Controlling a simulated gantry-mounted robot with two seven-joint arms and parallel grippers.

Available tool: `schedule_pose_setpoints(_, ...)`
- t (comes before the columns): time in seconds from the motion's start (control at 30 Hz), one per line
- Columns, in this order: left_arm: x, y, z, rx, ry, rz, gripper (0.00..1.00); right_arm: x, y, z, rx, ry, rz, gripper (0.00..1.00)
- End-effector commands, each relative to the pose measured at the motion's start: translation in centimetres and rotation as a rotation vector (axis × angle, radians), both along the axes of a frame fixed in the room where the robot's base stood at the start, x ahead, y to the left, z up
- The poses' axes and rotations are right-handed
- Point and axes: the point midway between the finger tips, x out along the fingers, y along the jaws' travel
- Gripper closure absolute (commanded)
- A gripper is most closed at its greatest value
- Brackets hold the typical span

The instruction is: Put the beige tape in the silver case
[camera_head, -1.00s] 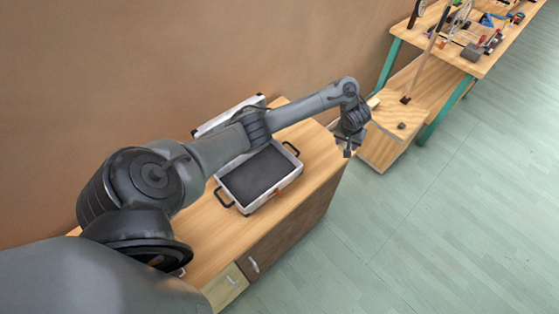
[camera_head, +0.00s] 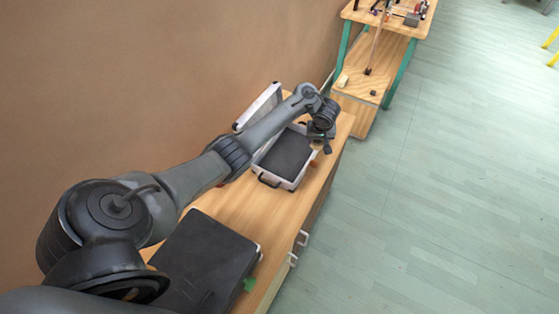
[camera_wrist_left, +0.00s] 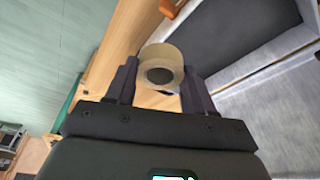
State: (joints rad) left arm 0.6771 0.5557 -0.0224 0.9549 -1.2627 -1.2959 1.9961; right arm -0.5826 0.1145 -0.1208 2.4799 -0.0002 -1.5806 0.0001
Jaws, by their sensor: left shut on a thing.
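The beige tape (camera_wrist_left: 162,57) is a roll held between the two fingers of my left gripper (camera_wrist_left: 158,85) in the left wrist view. My left gripper (camera_head: 322,146) shows in the head view at the far right corner of the silver case. The silver case (camera_head: 273,180) lies open on the wooden cabinet, with a dark lined inside (camera_head: 286,155). In the left wrist view the case (camera_wrist_left: 235,72) is to the right of the tape, and the tape appears just outside its rim. The tape cannot be made out in the head view. My right gripper is not in view.
A black case (camera_head: 205,262) lies on the near part of the wooden cabinet top (camera_head: 262,208). The silver case's lid (camera_head: 262,105) stands raised by the wall. A workbench with green legs (camera_head: 400,70) and loose items stands beyond. Open floor is to the right.

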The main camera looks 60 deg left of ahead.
Motion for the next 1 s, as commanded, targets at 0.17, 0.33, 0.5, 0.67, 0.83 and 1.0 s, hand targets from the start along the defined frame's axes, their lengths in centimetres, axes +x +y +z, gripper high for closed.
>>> schedule_pose_setpoints(0.17, -1.1, 0.6, -1.1, 0.003, 0.002, 0.000, 0.81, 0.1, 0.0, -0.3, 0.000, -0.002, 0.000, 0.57)
schedule_pose_setpoints(0.33, -3.4, 3.1, -3.4, 0.004, 0.003, 0.000, 0.81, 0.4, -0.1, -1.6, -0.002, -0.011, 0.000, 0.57)
schedule_pose_setpoints(0.5, -5.7, 5.4, -5.3, 0.004, 0.002, 0.000, 0.81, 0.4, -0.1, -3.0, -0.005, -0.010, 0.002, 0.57)
schedule_pose_setpoints(0.67, -7.1, 6.9, -6.4, 0.002, 0.001, -0.002, 0.81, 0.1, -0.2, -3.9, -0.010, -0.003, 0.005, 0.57)
schedule_pose_setpoints(0.83, -7.7, 7.5, -6.7, 0.002, 0.000, -0.003, 0.81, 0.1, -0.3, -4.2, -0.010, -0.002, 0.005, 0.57)
schedule_pose_setpoints(1.0, -7.7, 7.5, -7.8, 0.000, 0.000, -0.003, 0.81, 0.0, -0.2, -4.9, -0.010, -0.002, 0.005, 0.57)
